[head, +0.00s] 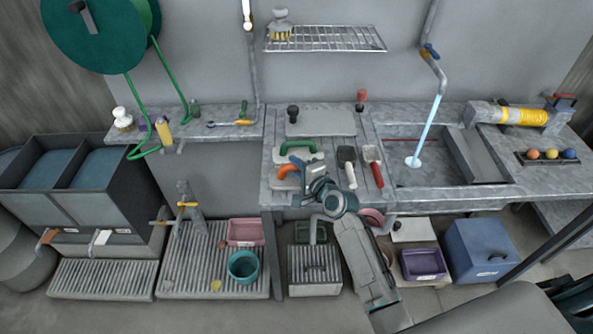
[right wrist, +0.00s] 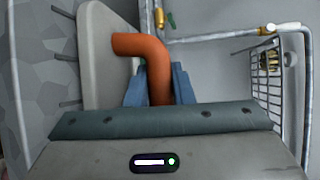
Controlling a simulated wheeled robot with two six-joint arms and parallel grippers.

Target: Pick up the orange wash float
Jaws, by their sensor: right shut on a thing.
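The orange wash float (head: 289,171) has an orange curved handle and a pale grey plate. In the head view it is at the left end of the central bench, just in front of a float with a green handle (head: 299,147). My right gripper (head: 306,171) reaches it from the right and is shut on the orange handle. In the right wrist view the handle (right wrist: 153,60) runs down between the blue-grey fingers (right wrist: 158,88), and the pale plate (right wrist: 103,45) is beyond. I cannot tell whether the plate touches the bench. My left gripper is not in view.
A grey-headed tool (head: 347,167) and a red-handled tool (head: 373,165) lie to the right of my gripper. A water stream (head: 428,128) falls into the sink farther right. A wire rack (head: 335,39) hangs on the wall above. Bins and tubs stand below the bench.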

